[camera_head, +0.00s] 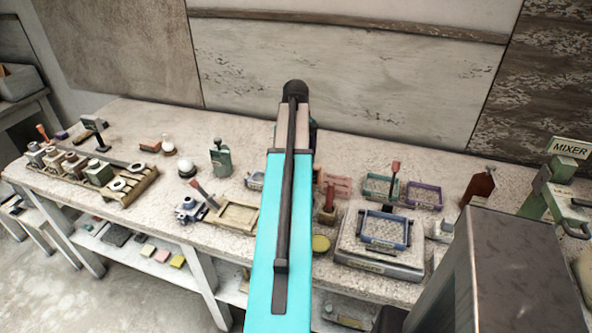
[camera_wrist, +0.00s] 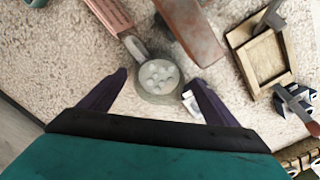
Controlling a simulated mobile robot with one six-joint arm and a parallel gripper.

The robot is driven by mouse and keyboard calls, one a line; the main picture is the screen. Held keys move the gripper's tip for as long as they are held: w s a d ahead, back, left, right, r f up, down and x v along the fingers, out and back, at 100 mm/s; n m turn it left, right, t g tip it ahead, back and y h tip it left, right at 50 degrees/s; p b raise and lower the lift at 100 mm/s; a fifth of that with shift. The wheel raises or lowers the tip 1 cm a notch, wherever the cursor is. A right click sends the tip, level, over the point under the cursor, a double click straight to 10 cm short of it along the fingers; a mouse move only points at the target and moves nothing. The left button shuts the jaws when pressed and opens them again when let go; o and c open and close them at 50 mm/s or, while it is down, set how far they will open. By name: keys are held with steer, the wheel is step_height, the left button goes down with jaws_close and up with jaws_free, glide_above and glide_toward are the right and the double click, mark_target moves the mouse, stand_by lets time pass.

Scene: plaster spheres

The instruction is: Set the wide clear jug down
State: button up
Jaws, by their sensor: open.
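My gripper (camera_wrist: 157,80) is open in the wrist view, its two dark fingers spread and pointing up the picture. A round grey-green thing (camera_wrist: 160,78) with pale bumps on top shows between and just beyond the fingertips, over the speckled bench top (camera_wrist: 75,62). A grey bar like a handle runs up and left from it. I cannot tell whether it is the wide clear jug, or whether a finger touches it. No jug can be made out for certain in either view. In the head view my turquoise arm hides the gripper and what lies beneath it.
A wooden tray (camera_head: 238,216) and a blue tool (camera_head: 188,209) stand left of my arm. A rack of pots (camera_head: 100,174) is further left. Right of my arm are a scale with a blue basket (camera_head: 384,229), more baskets (camera_head: 423,195) and a green mixer (camera_head: 548,190).

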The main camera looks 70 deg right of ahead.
steer(key=shift+r+b, duration=0.4)
steer(key=shift+r, duration=2.5)
